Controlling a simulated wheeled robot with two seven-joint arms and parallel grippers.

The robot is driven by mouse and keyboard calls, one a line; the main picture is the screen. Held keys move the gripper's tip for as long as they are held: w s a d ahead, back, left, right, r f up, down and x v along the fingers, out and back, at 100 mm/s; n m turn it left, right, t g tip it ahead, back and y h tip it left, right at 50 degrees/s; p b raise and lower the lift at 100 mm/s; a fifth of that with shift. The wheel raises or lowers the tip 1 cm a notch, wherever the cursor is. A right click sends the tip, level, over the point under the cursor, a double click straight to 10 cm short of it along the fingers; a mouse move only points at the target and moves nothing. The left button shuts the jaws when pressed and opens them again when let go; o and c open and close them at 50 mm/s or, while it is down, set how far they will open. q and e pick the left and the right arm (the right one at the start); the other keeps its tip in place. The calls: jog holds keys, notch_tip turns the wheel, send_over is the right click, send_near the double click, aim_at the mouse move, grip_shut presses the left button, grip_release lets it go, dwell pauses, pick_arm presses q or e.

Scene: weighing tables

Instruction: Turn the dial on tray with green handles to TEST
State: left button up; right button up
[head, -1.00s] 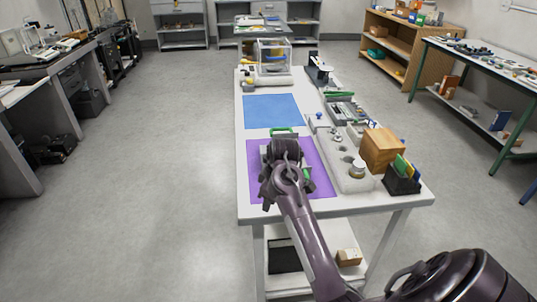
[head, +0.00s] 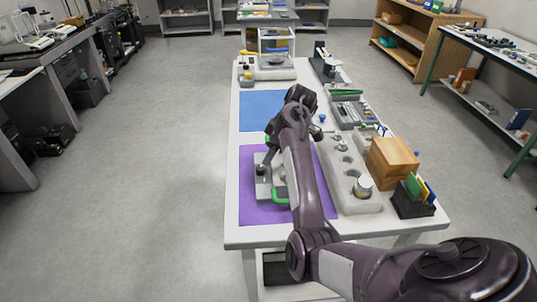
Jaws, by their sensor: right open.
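The tray with green handles (head: 262,190) lies on the purple mat (head: 262,213) at the near end of the white table. Its near green handle (head: 280,197) shows beside my right arm. A small dark knob-like part (head: 261,170) stands on the tray's left side; its marking is too small to read. My right gripper (head: 273,131) is open, above the area between the purple and blue mats, beyond the tray's middle. My forearm hides the right part of the tray. My left gripper is not in view.
A blue mat (head: 259,108) lies farther back, with a balance (head: 272,68) behind it. Along the right side stand a pale stone block with a metal weight (head: 362,187), a wooden box (head: 392,162) and a black card holder (head: 409,202). The left of the purple mat is clear.

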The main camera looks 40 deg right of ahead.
aim_at(260, 168)
jog(key=shift+w+d+f, duration=0.25)
jog(key=shift+w, duration=0.15)
jog(key=x, duration=0.6)
jog(key=shift+s+a+r+p, duration=0.1)
jog(key=shift+a+p, duration=0.2)
jog(key=shift+a, duration=0.05)
jog(key=shift+f, duration=0.45)
jog(key=shift+c, duration=0.2)
jog(key=c, duration=0.9)
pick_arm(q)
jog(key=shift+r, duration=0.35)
pick_arm(e)
jog(key=shift+c, duration=0.2)
